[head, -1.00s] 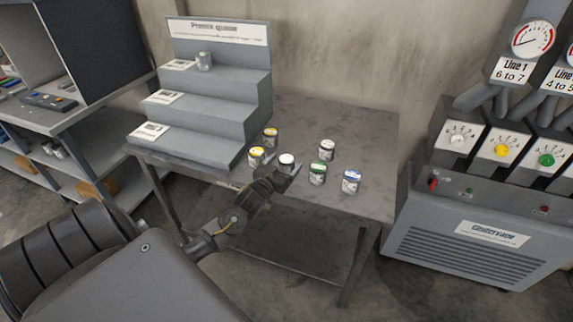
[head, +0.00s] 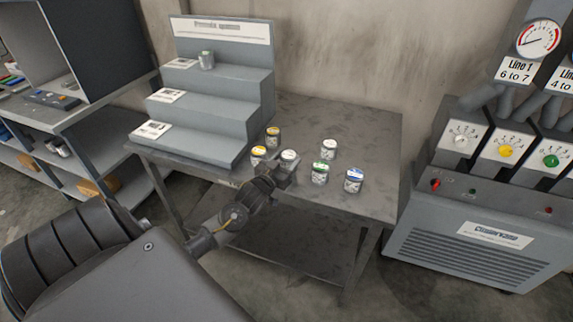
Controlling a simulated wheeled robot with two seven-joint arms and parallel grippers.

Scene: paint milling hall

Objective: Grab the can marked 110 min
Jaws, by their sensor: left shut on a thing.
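My left gripper (head: 281,171) is at the front of the table, shut on a white-lidded can (head: 289,156), whose lower part it hides. Several other small cans stand around it: a yellow-lidded one (head: 258,153) just left, an orange-yellow one (head: 273,136) behind, a white-lidded one (head: 329,148) back right, a green-lidded one (head: 320,172) and a blue-lidded one (head: 354,180) to the right. The can labels are too small to read, so I cannot tell which is marked 110 min. My right gripper is out of view.
A grey machine (head: 478,238) with gauges and dials stands right of the table. Shelves (head: 87,135) stand at left. The table's back right is clear.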

